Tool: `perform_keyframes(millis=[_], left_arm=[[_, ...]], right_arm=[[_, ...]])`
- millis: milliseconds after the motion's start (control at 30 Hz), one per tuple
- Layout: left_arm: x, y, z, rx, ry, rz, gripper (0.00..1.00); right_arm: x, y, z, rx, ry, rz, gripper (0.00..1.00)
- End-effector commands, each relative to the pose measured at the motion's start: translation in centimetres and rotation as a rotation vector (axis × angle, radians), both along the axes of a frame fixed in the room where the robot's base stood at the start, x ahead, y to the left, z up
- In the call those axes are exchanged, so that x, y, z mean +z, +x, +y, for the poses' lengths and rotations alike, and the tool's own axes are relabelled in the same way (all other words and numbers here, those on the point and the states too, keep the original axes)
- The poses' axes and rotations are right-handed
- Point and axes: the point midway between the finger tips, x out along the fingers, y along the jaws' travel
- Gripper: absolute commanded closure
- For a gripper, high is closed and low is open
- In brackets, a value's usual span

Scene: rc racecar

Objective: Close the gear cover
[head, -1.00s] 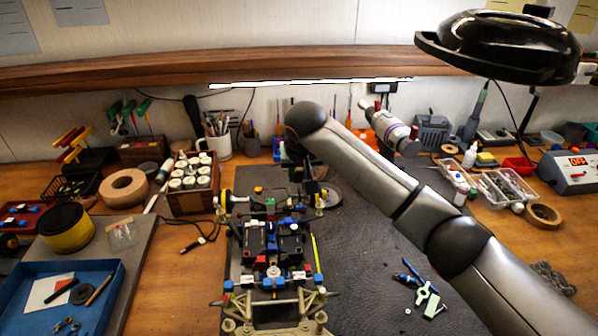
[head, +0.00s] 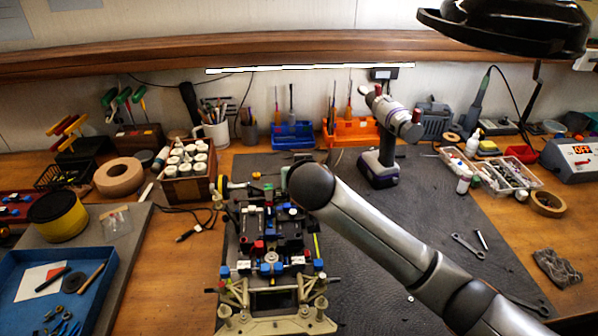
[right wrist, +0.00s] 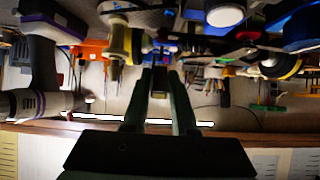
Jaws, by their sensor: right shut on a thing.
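The RC racecar chassis (head: 270,235) stands on the dark mat in the middle of the head view, with blue, red and black parts on it and a pale suspension frame at its near end. My right arm comes in from the right, and its rounded link hides the chassis's far right corner and my right gripper in that view. In the right wrist view my right gripper's dark fingers (right wrist: 160,68) come together on a small dark part (right wrist: 159,82) by the chassis. I cannot tell for certain whether this part is the gear cover. My left gripper is out of view.
A cordless drill (head: 382,160) stands upright behind the arm. A wooden crate of white-capped jars (head: 186,175) stands left of the chassis. A blue tray (head: 65,295) is at the near left. Wrenches (head: 468,245) lie on the mat at right, with clear mat around them.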

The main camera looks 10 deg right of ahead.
Motion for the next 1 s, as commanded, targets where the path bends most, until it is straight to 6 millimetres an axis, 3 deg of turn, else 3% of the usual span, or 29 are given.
perform_keyframes(millis=[400, 433, 700, 1000], left_arm=[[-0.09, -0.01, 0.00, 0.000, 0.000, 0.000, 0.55], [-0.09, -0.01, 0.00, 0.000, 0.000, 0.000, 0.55], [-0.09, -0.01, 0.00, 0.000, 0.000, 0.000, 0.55], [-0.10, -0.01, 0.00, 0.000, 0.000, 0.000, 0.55]], right_arm=[[-0.02, 0.00, -0.04, -0.001, -0.001, -0.008, 1.00], [-0.02, 0.00, -0.04, -0.001, -0.001, -0.008, 0.73], [-0.03, -0.01, -0.03, 0.000, -0.001, -0.008, 0.44], [0.06, -0.16, 0.01, 0.000, 0.000, -0.008, 0.44]])
